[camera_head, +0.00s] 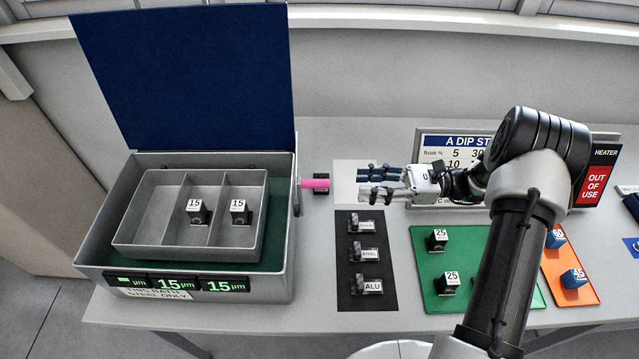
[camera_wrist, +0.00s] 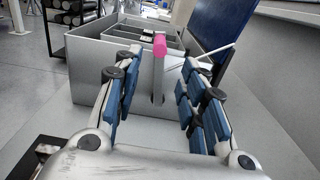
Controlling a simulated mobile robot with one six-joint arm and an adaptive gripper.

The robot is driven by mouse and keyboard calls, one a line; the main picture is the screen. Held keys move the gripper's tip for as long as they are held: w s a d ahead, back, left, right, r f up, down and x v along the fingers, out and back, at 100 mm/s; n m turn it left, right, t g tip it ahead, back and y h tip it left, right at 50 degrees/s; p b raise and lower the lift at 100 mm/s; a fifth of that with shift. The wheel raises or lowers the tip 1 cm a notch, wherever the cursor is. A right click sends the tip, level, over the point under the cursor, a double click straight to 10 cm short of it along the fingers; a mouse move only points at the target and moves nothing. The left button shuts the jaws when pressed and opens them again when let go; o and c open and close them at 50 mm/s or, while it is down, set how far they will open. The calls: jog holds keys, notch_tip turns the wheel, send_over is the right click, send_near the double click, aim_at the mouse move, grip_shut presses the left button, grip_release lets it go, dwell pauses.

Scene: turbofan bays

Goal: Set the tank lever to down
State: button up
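The tank (camera_head: 277,277) is a grey box at the left with its dark blue lid (camera_head: 190,75) standing open. Its lever has a pink handle (camera_head: 315,183) that sticks out from the tank's right wall. In the wrist view the pink handle (camera_wrist: 160,46) is at the top of a grey lever arm (camera_wrist: 158,76), which runs down to a slot in the wall, so the lever stands up. My gripper (camera_head: 368,181) is open and empty, to the right of the handle and apart from it. In the wrist view its blue-padded fingers (camera_wrist: 162,85) are spread either side of the lever.
A grey divided tray (camera_head: 180,254) with two blocks labelled 15 sits in the tank. A black mat (camera_head: 347,298) with labelled blocks, a green mat (camera_head: 430,290) and an orange mat (camera_head: 585,296) lie nearer the table front. A dip sign (camera_head: 428,146) stands behind my gripper.

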aim_at(301, 185)
jog(key=a+b, duration=0.1)
jog(key=a, duration=1.1)
jog(key=shift+w, duration=0.2)
grip_shut()
